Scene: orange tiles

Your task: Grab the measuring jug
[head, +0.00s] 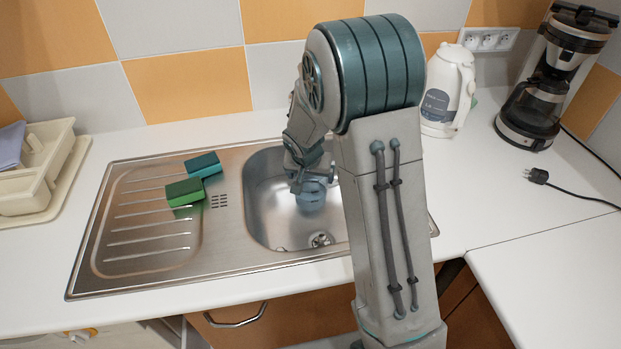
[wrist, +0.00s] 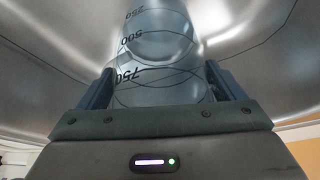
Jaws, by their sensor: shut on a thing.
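The measuring jug (wrist: 158,55) is clear bluish plastic with dark volume marks such as 750 and 500. In the head view the jug (head: 311,196) shows as a small bluish shape inside the sink basin, partly hidden by my arm. My gripper (wrist: 155,88) has one finger on each side of the jug and is shut on it. In the head view my gripper (head: 308,178) is over the basin. I cannot tell whether the jug touches the basin floor.
The steel sink (head: 150,262) has a green sponge (head: 185,192) and a teal sponge (head: 203,165) on its drainboard. A white kettle (head: 447,92), a coffee maker (head: 553,85) and a loose plug (head: 538,176) are on the right counter. A dish rack (head: 40,178) stands at left.

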